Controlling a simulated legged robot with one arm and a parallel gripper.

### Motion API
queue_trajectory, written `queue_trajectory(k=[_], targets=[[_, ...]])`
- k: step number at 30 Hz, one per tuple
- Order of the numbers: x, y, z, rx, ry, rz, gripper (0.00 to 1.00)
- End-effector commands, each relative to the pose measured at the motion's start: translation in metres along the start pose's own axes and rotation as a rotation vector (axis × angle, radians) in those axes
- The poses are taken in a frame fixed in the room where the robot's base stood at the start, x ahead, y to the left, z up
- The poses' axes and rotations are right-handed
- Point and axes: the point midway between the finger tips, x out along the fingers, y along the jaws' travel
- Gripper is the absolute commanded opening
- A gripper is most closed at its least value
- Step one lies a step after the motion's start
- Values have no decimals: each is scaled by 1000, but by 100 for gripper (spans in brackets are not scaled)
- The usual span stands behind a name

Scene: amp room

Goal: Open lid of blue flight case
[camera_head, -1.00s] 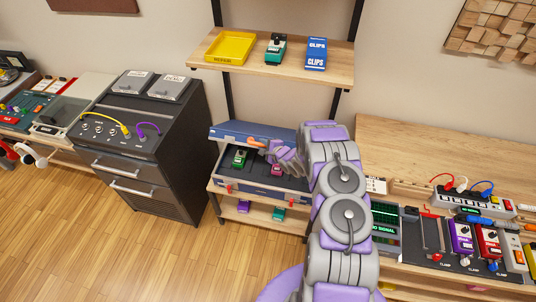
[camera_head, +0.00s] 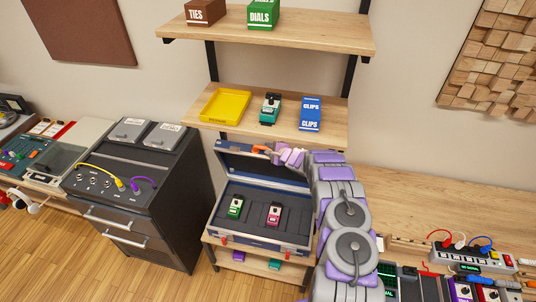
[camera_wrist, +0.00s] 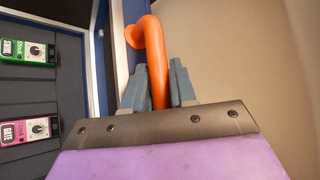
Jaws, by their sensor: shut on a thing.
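The blue flight case (camera_head: 230,238) stands on a lower wooden shelf with its lid (camera_head: 262,166) tilted up and back. Inside, on the dark divided bed, are a green pedal (camera_head: 236,207) and a pink pedal (camera_head: 274,215); both also show at the left of the wrist view. An orange handle (camera_wrist: 153,45) is on the lid's edge. My gripper (camera_wrist: 158,88) is shut on the orange handle, with a grey finger on each side of it. In the head view my gripper (camera_head: 280,155) is at the lid's upper right, and my arm hides the right side.
A shelf above the lid holds a yellow tray (camera_head: 225,105), a green pedal (camera_head: 270,108) and a blue CLIPS box (camera_head: 311,113). A dark cabinet (camera_head: 150,185) stands left of the case. A workbench with a power strip (camera_head: 472,258) is at the right.

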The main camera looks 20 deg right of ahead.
Motion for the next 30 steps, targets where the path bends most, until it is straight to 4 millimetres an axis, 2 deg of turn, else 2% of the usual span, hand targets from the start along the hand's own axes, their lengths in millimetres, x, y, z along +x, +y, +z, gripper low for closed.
queue_trajectory(k=[18, 19, 25, 30], targets=[[4, -2, -4, 2, 1, 6, 0], [4, -2, -4, 2, 1, 6, 26], [4, -2, -3, 1, 0, 5, 45], [4, -2, -4, 2, 1, 6, 45]])
